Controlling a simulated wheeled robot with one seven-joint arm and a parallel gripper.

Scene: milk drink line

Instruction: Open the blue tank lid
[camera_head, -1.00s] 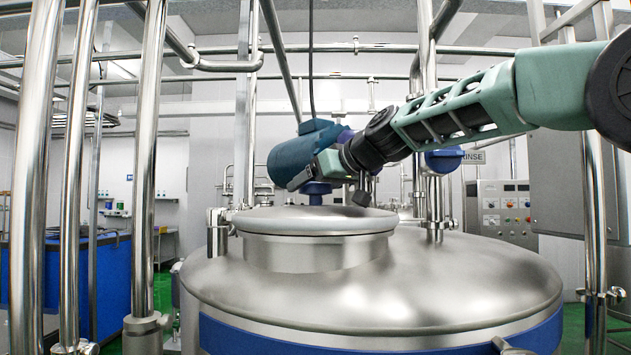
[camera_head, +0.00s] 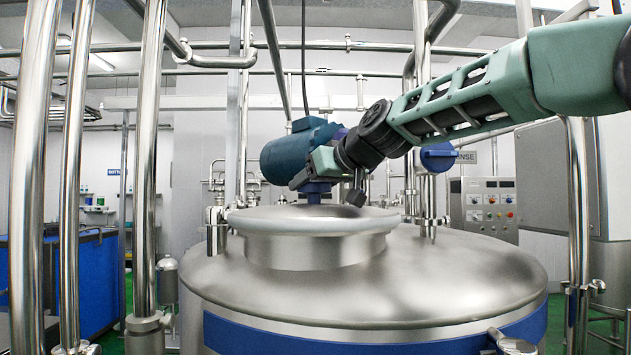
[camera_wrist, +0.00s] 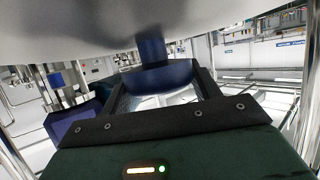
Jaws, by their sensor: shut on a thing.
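The tank lid (camera_head: 270,220) is a round steel disc with a pale rim on the short neck of the steel tank (camera_head: 420,275), which has a blue band. A blue handle (camera_head: 316,188) stands on the lid; the wrist view shows it as a dark blue knob (camera_wrist: 152,77) with a short stem against the grey lid surface (camera_wrist: 75,28). My gripper (camera_head: 306,178) is above the lid and shut on the handle, with a finger on each side of the knob. The arm hides part of the handle. I cannot tell whether the lid is lifted.
A blue-teal motor-like cylinder (camera_head: 298,152) appears close behind my gripper. Vertical steel pipes (camera_head: 150,170) stand at the left, and another pipe (camera_head: 578,200) at the right. A control panel (camera_head: 489,208) is at the right back. A blue-sided vat (camera_head: 92,275) is at the left.

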